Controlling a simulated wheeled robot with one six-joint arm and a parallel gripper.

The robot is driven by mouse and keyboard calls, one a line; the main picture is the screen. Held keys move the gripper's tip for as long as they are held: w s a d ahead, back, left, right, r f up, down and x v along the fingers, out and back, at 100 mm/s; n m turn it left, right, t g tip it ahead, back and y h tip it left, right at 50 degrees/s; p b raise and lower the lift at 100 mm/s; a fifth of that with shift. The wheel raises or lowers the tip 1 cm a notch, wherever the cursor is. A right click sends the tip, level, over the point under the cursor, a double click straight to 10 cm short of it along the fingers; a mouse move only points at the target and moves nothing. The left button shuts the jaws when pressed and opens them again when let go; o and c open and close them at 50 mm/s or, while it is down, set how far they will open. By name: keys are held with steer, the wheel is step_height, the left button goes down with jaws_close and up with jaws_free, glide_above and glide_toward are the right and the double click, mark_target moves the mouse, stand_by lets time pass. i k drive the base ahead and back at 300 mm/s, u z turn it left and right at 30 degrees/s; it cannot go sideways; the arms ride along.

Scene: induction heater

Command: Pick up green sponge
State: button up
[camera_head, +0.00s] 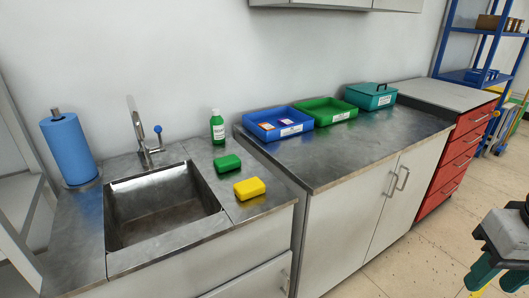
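The green sponge (228,163) lies flat on the metal counter, just right of the sink and behind the yellow sponge (249,188). What looks like my gripper (498,277) is at the lower right edge of the view, partly cut off. Its two green fingers point down and stand apart, with floor showing between them and nothing held. It is far to the right of the green sponge, over the open floor.
The sink (160,205) has a tap (143,142) behind it. A green bottle (217,128) stands behind the sponges. A blue paper roll (69,150) is at left. A blue tray (277,124), green tray (322,111) and teal box (370,96) sit on the higher worktop (345,155).

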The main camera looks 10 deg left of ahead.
mark_target(223, 164)
steer(key=z, duration=0.1)
steer(key=i, duration=0.8)
steer(key=u, duration=0.75)
steer(key=i, duration=0.6)
steer(key=u, duration=0.65)
